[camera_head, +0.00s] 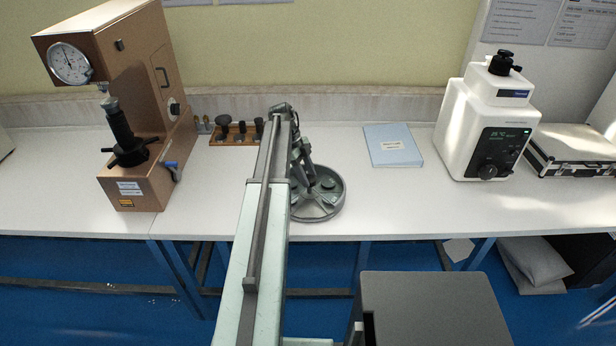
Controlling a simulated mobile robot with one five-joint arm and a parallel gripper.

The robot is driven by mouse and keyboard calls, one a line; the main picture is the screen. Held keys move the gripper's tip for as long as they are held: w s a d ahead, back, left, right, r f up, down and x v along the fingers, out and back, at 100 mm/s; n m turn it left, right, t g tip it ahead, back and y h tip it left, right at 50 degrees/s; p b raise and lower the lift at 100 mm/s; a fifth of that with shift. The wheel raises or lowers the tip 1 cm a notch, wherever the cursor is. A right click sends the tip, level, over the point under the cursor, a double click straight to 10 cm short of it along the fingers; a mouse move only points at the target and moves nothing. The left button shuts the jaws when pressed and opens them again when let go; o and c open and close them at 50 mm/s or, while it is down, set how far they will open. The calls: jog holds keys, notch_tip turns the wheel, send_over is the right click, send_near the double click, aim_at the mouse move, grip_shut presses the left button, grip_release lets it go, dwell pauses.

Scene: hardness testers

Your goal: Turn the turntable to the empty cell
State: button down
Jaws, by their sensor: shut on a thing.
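The turntable (334,206) is a round grey-green dish with raised dividers between its cells, standing on the white bench near the front edge. My arm covers its left part, so I cannot tell which cells are empty. One or more dark round pieces show inside it. My gripper (311,180) reaches down over the turntable at its left-centre and is shut on a part of it, seemingly a divider or knob. The fingertips are small and partly hidden by the arm.
A brown hardness tester (150,90) stands at the left, with a wooden rack (238,138) of dark parts beside it. A pale blue booklet (392,146), a white machine (487,125) and a case (572,150) are to the right. The bench between turntable and white machine is mostly clear.

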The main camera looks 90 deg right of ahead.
jog(key=shift+w, duration=0.1)
dwell(0.5)
jog(key=c, duration=0.8)
grip_release()
jog(key=p+v, duration=0.7)
jog(key=shift+w+r, duration=0.2)
jog(key=shift+r, duration=0.15)
jog(key=shift+s+d, duration=0.1)
